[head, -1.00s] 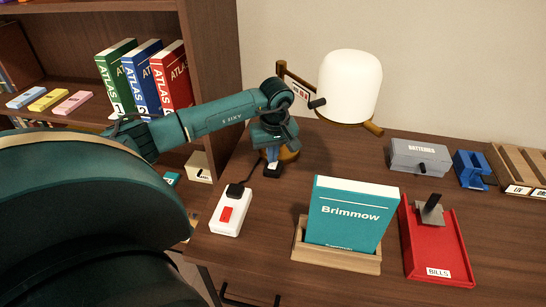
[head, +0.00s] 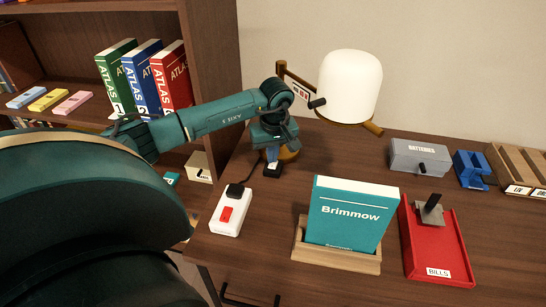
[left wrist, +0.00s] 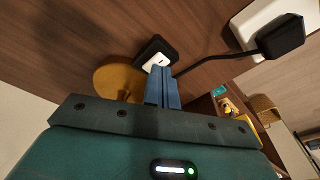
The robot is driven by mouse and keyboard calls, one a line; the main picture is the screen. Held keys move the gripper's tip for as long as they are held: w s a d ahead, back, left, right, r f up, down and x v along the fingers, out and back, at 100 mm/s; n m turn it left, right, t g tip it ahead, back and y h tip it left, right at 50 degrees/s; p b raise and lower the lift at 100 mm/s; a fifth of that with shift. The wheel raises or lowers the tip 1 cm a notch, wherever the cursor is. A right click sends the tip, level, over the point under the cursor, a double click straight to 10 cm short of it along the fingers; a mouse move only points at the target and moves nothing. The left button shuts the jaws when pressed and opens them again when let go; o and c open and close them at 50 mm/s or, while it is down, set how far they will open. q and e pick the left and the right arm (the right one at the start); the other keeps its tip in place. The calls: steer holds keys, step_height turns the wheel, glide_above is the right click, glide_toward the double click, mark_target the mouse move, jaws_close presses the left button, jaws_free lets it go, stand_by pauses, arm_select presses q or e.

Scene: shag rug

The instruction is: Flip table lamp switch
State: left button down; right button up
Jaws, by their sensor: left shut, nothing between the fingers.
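The table lamp has a white shade (head: 350,85) on a wooden arm. Its round wooden base (head: 290,153) stands behind my left gripper and shows in the left wrist view (left wrist: 118,82). A small black switch box (head: 272,171) with a white rocker lies beside the base, on a black cord; it also shows in the left wrist view (left wrist: 155,52). My left gripper (head: 272,158) points down at the switch, its blue fingers (left wrist: 163,84) shut and empty. The fingertips are at the rocker's near edge; I cannot tell whether they touch it. My right gripper is out of view.
A white power strip (head: 231,213) with a red switch and black plug lies in front. A teal book (head: 350,215) stands in a wooden holder. A red tray (head: 440,252), grey box (head: 420,158) and blue holder (head: 472,170) are at right. A bookshelf (head: 212,80) stands left.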

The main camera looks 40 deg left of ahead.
mark_target(272, 167)
arm_select(q)
steer(key=shift+f+b, duration=0.7)
steer(key=shift+f, duration=0.15)
stand_by(0.6)
steer(key=shift+r, duration=0.1)
steer(key=shift+r+p, duration=2.55)
steer(key=shift+r, duration=0.9)
steer(key=shift+s+f, duration=0.1)
